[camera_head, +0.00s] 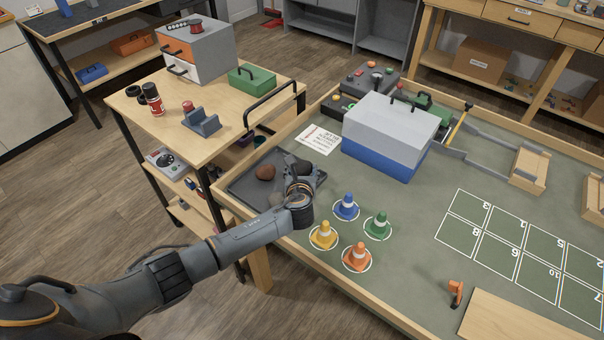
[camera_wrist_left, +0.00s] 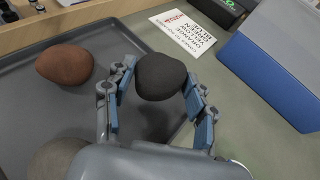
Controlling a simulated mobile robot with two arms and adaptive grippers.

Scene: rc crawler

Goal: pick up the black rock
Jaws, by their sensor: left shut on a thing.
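The black rock (camera_wrist_left: 160,76) is a dark, rounded lump between the fingers of my left gripper (camera_wrist_left: 159,80) in the left wrist view. The blue-padded fingers press on it from both sides, and it appears above the grey tray (camera_wrist_left: 28,112). In the head view my left gripper (camera_head: 299,180) is over the right part of the tray (camera_head: 243,191), and the arm hides much of it. A reddish-brown rock (camera_wrist_left: 64,64) lies on the tray, also visible in the head view (camera_head: 265,172). A grey rock (camera_wrist_left: 57,158) is partly hidden by the gripper. My right gripper is not in view.
A printed card (camera_head: 318,139) lies behind the tray. A white and blue box (camera_head: 385,143) stands to the right. Blue (camera_head: 346,206), green (camera_head: 378,226), yellow (camera_head: 323,235) and orange (camera_head: 357,256) cones stand in white circles near the gripper. A numbered grid (camera_head: 520,250) lies farther right.

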